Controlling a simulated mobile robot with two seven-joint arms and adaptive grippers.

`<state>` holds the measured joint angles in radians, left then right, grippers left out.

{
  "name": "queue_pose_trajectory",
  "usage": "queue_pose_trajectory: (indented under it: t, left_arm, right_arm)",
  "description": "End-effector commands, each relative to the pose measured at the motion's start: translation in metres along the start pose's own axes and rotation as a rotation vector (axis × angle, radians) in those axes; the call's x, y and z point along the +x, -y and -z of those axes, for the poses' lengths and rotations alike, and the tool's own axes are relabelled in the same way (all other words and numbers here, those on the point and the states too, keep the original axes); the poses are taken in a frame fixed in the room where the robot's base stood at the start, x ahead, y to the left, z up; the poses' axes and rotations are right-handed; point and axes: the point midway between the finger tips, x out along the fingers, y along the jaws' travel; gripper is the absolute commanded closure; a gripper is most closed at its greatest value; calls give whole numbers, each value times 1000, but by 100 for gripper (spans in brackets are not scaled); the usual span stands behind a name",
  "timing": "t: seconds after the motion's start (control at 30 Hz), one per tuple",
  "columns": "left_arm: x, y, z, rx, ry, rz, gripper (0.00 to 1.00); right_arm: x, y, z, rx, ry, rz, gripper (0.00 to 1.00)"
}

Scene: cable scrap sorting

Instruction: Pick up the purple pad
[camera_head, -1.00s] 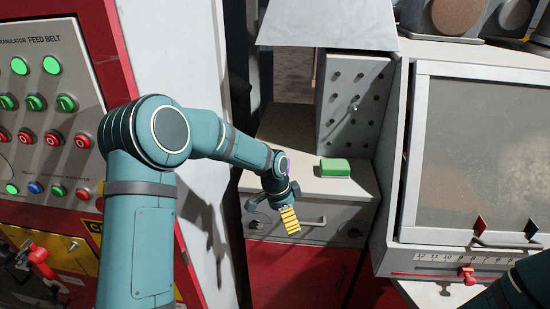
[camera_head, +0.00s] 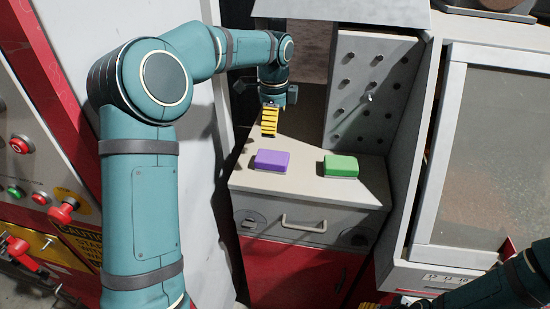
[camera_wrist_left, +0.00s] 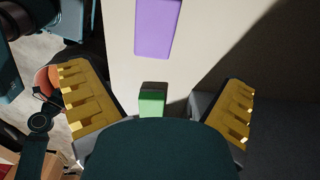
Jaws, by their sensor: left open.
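The purple pad (camera_head: 271,160) lies flat on the pale cabinet top in the head view, left of a green pad (camera_head: 340,166). My left gripper (camera_head: 268,125) hangs over the back of the cabinet top, behind the purple pad in the picture and apart from it. In the left wrist view the purple pad (camera_wrist_left: 158,28) is at the top, cut by the frame edge, and the green pad (camera_wrist_left: 152,103) shows between the spread yellow fingers. The left gripper is open and empty. Only a sliver of my right gripper (camera_head: 369,305) shows at the bottom edge.
A perforated grey panel (camera_head: 370,92) stands upright behind the green pad. A drawer with a handle (camera_head: 304,224) is below the top. A large framed cabinet (camera_head: 488,150) stands at right, a red control panel (camera_head: 45,170) at left. The surface between the pads is clear.

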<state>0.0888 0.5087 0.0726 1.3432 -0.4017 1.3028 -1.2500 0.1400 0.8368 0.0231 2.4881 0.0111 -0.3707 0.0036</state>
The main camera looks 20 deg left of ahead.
Motion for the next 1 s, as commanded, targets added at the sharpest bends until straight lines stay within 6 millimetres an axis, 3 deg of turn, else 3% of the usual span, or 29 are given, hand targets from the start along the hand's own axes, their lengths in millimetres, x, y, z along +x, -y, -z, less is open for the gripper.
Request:
queue_pose_trajectory:
  t: [0.1,0.3,0.57,0.83,1.0]
  left_arm:
    - [27,-1,-1,-1,1,-5,0]
    - [57,-1,0,-1,-1,-3,0]
    - [74,-3,-1,-2,-1,-3,0]
    - [111,-8,-4,-3,0,-3,0]
    - [118,-8,-4,-2,-1,-1,0]
  right_arm:
    - [4,-2,-1,0,1,-1,53]
    - [8,-2,-1,0,0,-2,53]
    - [9,-3,-1,0,0,-2,53]
    - [13,-4,-2,0,0,-3,53]
    - [13,-4,-2,0,0,-3,53]
